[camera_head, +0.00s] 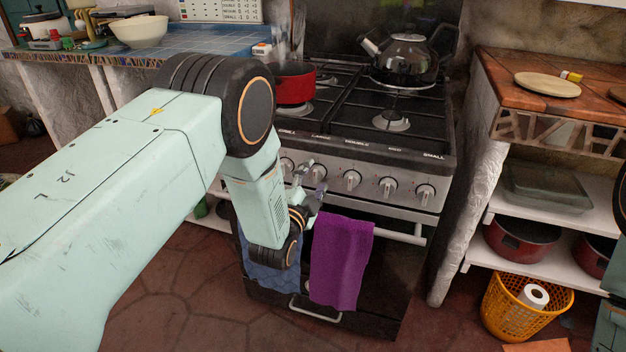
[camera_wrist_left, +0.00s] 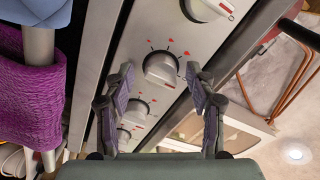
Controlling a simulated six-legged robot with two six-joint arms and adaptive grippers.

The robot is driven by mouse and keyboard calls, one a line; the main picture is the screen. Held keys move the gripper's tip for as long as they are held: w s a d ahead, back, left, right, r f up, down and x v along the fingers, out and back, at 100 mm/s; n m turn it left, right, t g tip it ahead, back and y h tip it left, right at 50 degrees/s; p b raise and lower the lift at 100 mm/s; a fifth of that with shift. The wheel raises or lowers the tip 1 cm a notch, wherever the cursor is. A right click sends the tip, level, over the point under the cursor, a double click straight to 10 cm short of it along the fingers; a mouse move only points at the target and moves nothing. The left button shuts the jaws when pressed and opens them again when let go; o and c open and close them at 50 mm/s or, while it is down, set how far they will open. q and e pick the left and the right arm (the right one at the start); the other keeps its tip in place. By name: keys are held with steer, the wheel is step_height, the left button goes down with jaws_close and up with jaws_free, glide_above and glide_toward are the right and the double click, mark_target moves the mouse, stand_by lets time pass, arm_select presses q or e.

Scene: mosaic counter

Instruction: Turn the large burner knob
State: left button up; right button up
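The large burner knob (camera_head: 318,172), second from the left, is partly covered by my left gripper (camera_head: 309,181) in the head view. In the left wrist view this knob (camera_wrist_left: 162,69) sits ahead, in line with the gap between the fingertips of my left gripper (camera_wrist_left: 160,78). The fingers are spread apart with nothing gripped, and the whole knob face shows. Whether they touch it I cannot tell. My right gripper is not in view.
A neighbouring knob (camera_wrist_left: 207,8) is close above in the wrist view, and others lie below. A purple towel (camera_head: 341,262) hangs on the oven rail under the panel. A red pot (camera_head: 294,88) and a kettle (camera_head: 405,58) stand on the hob.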

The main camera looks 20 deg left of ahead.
arm_select(q)
steer(key=s, duration=1.2)
steer(key=shift+a, duration=0.2)
steer(key=s+a+f+n+g, duration=0.2)
steer(key=s+f+n+g, duration=0.75)
steer(key=s+f, duration=0.6)
steer(key=s+a+n+g+p, duration=0.1)
steer(key=s+n+g+p, duration=0.2)
steer(key=s+g, duration=0.5)
steer(key=s+f, duration=0.1)
steer(key=s, duration=1.1)
steer(key=shift+s+y, duration=0.2)
steer(key=shift+y, duration=0.1)
